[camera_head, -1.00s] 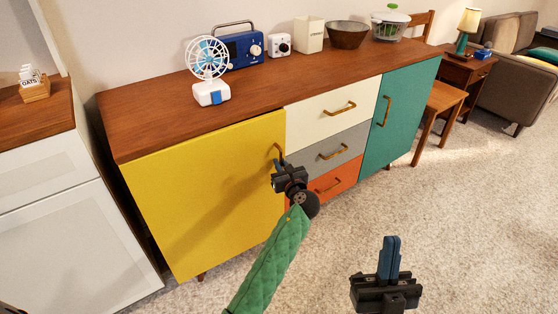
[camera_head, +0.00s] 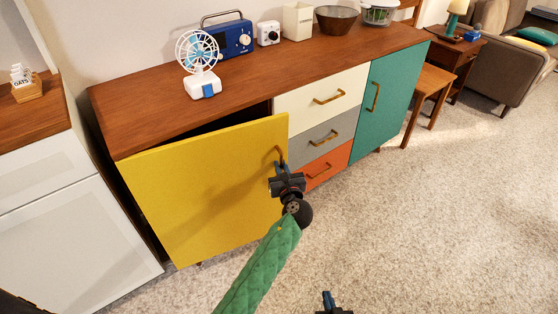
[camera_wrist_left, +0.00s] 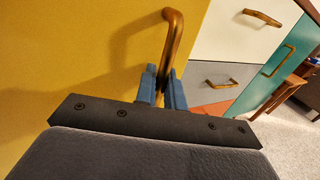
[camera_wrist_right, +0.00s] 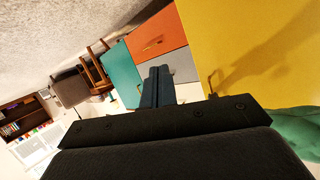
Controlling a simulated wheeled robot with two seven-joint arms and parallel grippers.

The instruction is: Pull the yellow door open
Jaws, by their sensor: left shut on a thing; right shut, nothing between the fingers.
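The yellow door (camera_head: 205,190) stands part open in the head view, its right edge swung out from the sideboard and a dark gap showing above it. Its brass handle (camera_wrist_left: 174,40) is near that right edge. My left gripper (camera_head: 281,170) is shut on the handle; in the left wrist view its blue fingers (camera_wrist_left: 161,88) sit on both sides of the handle's lower part. My right gripper (camera_head: 328,298) is at the bottom edge of the head view, away from the door. In the right wrist view its fingers (camera_wrist_right: 157,86) are together and empty.
White (camera_head: 325,98), grey (camera_head: 318,142) and orange (camera_head: 322,166) drawers and a teal door (camera_head: 388,95) lie right of the yellow door. A fan (camera_head: 198,60) and radio (camera_head: 228,38) stand on top. A white cabinet (camera_head: 60,220) is close on the left. Carpet (camera_head: 420,220) in front is clear.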

